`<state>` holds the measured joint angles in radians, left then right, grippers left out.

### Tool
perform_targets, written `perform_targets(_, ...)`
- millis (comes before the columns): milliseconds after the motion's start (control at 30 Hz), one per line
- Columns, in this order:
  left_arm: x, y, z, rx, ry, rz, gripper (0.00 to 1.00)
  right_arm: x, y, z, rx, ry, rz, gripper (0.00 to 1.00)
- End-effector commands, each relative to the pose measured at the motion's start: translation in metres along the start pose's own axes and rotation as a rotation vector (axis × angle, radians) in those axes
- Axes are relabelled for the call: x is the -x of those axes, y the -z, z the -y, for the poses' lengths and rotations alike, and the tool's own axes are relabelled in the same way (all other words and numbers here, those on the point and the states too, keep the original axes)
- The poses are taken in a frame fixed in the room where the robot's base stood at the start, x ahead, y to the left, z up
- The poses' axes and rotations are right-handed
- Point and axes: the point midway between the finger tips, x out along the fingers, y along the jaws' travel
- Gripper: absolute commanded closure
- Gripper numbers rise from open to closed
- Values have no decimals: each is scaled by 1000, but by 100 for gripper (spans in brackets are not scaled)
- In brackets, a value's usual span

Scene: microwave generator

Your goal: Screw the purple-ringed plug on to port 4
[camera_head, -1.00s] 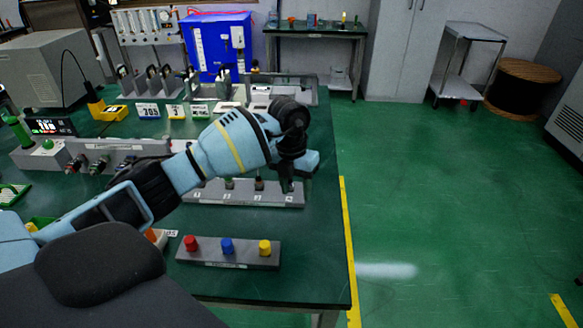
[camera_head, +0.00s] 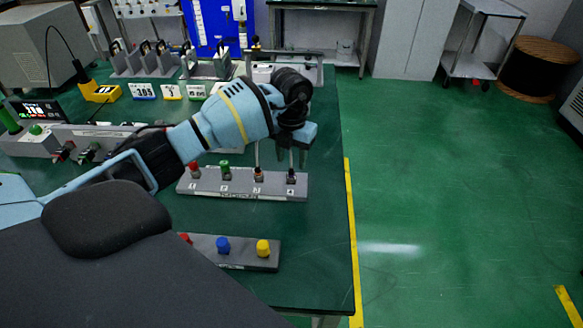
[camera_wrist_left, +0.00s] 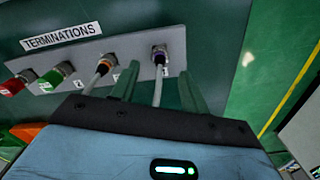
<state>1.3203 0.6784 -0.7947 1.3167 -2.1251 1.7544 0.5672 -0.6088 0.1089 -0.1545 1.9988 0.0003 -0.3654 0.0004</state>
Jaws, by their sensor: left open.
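The grey terminations rail (camera_head: 240,187) stands on the green table, with plugs at its numbered positions. The purple-ringed plug (camera_head: 291,179) stands upright at position 4, the right end; its ring and thin stem also show in the left wrist view (camera_wrist_left: 160,54). My left gripper (camera_head: 303,157) is above that end of the rail. In the left wrist view, its green fingers (camera_wrist_left: 158,90) are open on either side of the stem, apart from it. Whether the plug is fully screwed down cannot be told. My right gripper is out of view.
An orange-ringed plug (camera_wrist_left: 104,64) with its own stem stands close beside the left finger. Green (camera_head: 225,170) and red (camera_head: 195,170) plugs are further left. A block with blue (camera_head: 223,245) and yellow (camera_head: 263,248) caps lies nearer. The table right of the rail is clear.

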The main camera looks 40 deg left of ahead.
Motion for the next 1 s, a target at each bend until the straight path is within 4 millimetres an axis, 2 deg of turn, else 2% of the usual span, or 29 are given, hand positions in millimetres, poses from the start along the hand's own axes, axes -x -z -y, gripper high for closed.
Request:
perform_targets(100,-19,1,0,0,0,-3,55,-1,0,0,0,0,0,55)
perform_targets(300,-40,0,0,0,0,-1,55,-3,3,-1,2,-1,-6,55)
perform_targets(667,-45,0,0,-1,0,1,55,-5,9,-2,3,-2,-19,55)
perform_targets(767,-45,0,0,-1,0,1,65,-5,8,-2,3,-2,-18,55)
perform_targets(1000,-45,0,0,-1,0,1,96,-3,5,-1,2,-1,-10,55)
